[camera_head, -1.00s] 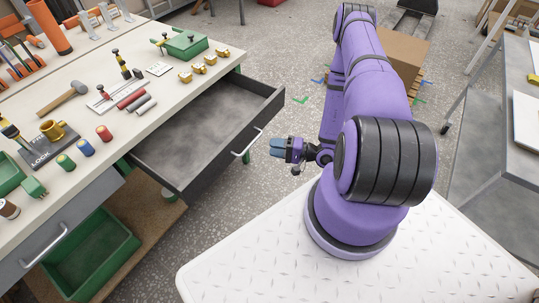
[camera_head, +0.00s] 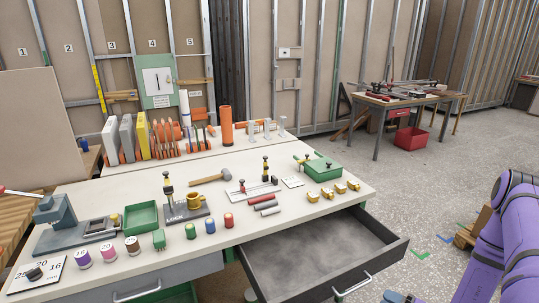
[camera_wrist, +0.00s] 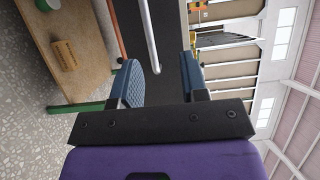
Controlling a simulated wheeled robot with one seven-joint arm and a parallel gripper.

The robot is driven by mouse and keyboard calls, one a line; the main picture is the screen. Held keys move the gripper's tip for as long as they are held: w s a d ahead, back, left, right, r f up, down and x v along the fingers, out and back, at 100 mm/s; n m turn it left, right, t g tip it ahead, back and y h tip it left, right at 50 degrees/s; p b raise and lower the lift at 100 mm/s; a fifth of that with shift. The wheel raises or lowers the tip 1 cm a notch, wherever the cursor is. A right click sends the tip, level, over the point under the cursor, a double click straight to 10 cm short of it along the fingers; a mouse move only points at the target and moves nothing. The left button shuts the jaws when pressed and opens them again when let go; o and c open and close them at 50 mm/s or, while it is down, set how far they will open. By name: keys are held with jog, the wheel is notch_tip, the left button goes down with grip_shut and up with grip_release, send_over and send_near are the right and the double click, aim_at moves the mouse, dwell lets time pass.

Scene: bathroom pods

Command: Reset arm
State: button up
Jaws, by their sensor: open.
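My arm (camera_head: 507,245) shows in purple at the right edge of the head view. My gripper (camera_wrist: 160,78) shows in the wrist view, its two blue pads apart with nothing between them. In the head view, only a bit of its blue tip (camera_head: 400,298) shows at the bottom edge. The gripper is in front of the open grey drawer (camera_head: 392,252) of the workbench. The drawer's pale bar handle (camera_wrist: 149,32) shows beyond the fingers in the wrist view, and I see no contact with it.
The drawer juts out toward my arm and looks empty. Open floor (camera_head: 420,185) lies right of the bench. A second table (camera_head: 405,100) stands farther back.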

jog(key=a+r+n+g, duration=0.25)
jog(key=r+g, duration=0.25)
jog(key=r, duration=0.5)
jog(key=w+a+r+n+g, duration=0.1)
jog(key=a+r+n+g, duration=0.2)
jog(key=r, duration=0.7)
jog(key=a+r+n+g, duration=0.25)
jog(key=r+g, duration=0.35)
jog(key=r, duration=0.4)
jog(key=s+a+r+t+h, duration=0.1)
jog(key=s+r+t+h, duration=0.2)
jog(key=s+r+h, duration=0.3)
jog(key=s+a+r+t+h, duration=0.1)
jog(key=s+r+t+h, duration=0.2)
jog(key=s+r+h, duration=0.4)
jog(key=s+r, duration=0.5)
jog(key=r, duration=0.6)
jog(key=shift+n+t, duration=0.4)
